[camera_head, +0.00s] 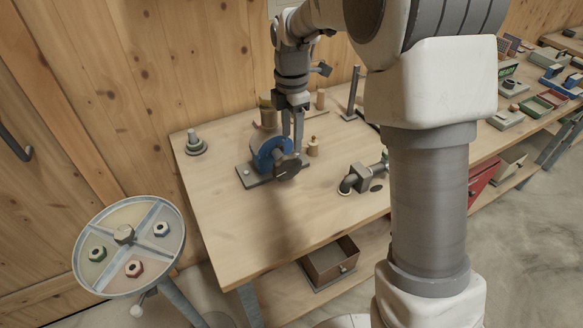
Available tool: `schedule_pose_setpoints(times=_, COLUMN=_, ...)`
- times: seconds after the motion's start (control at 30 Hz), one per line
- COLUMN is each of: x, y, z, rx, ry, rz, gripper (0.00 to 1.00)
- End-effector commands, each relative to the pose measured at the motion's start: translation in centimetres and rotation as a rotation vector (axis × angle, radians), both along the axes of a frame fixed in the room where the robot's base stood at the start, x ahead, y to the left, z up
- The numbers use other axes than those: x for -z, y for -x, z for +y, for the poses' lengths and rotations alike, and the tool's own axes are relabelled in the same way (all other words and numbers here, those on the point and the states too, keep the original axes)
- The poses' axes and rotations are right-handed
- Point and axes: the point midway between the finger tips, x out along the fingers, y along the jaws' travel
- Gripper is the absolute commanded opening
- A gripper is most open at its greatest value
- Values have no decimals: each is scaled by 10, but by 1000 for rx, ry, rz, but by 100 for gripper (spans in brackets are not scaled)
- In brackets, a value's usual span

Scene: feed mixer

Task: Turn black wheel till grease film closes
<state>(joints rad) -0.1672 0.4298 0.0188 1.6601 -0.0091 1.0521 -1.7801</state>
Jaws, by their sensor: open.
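A small machine with a blue round housing (270,153) stands on a dark base plate (246,177) on the wooden bench. The black wheel (288,167) is on its near right side. My gripper (293,148) points down at the machine, with its fingers open just above or beside the black wheel. I cannot tell whether they touch it. The fingers and the housing partly overlap in this view. The grease film is too small to make out.
A dark pipe fitting (362,178) lies to the right, and a small wooden peg piece (313,147) stands close by the machine. A grey knobbed disc (195,144) sits at the bench's left corner. A round divided tray (127,238) stands at the left. The bench front is clear.

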Motion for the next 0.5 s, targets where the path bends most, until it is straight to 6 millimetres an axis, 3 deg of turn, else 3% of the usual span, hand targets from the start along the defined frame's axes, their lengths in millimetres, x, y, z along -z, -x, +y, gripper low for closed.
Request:
schedule_pose_setpoints(times=0.3, x=71, y=1, z=0, rx=0, ry=1, rz=4, gripper=55)
schedule_pose_setpoints(times=0.5, x=102, y=1, z=0, rx=1, ry=1, rz=3, gripper=55)
